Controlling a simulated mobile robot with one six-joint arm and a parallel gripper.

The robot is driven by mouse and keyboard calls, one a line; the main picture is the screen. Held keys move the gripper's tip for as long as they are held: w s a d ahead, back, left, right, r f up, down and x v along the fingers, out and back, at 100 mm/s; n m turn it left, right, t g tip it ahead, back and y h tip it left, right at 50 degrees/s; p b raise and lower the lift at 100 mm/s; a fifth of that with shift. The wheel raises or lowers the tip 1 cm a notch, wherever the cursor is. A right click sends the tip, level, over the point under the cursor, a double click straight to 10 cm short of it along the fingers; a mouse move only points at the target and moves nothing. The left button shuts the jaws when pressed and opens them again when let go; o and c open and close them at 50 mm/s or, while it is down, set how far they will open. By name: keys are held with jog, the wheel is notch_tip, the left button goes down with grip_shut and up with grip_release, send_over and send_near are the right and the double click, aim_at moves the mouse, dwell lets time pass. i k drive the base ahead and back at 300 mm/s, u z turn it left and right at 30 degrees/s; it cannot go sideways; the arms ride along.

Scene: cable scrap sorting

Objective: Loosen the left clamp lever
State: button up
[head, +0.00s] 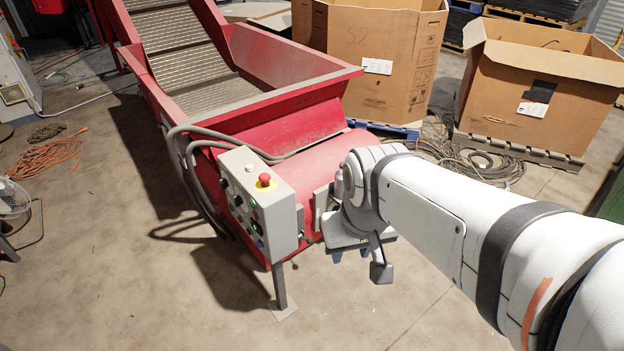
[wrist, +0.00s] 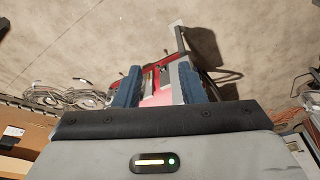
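My gripper (head: 350,255) hangs low in front of the red conveyor hopper (head: 330,160), just right of the grey control box (head: 265,205), mostly hidden behind my wrist in the head view. In the wrist view my gripper (wrist: 160,88) shows two blue fingers held wide apart. Between and beyond them are a strip of the red hopper (wrist: 150,80) and a grey part, probably the control box (wrist: 181,82). No finger visibly grips anything. Small dark parts show near the fingertips, too small to identify. I cannot clearly make out the left clamp lever in either view.
The control box has a red emergency button (head: 265,180) and stands on a post. Grey hoses (head: 180,150) loop behind it. Two large cartons (head: 370,60) (head: 540,85) stand at the back right, with cable coils (head: 470,160) before them. The floor in front is clear.

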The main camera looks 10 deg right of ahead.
aim_at(309, 240)
jog(key=z, duration=0.15)
jog(key=k, duration=1.25)
jog(key=z, duration=0.45)
jog(key=i, duration=2.3)
jog(key=u, duration=0.85)
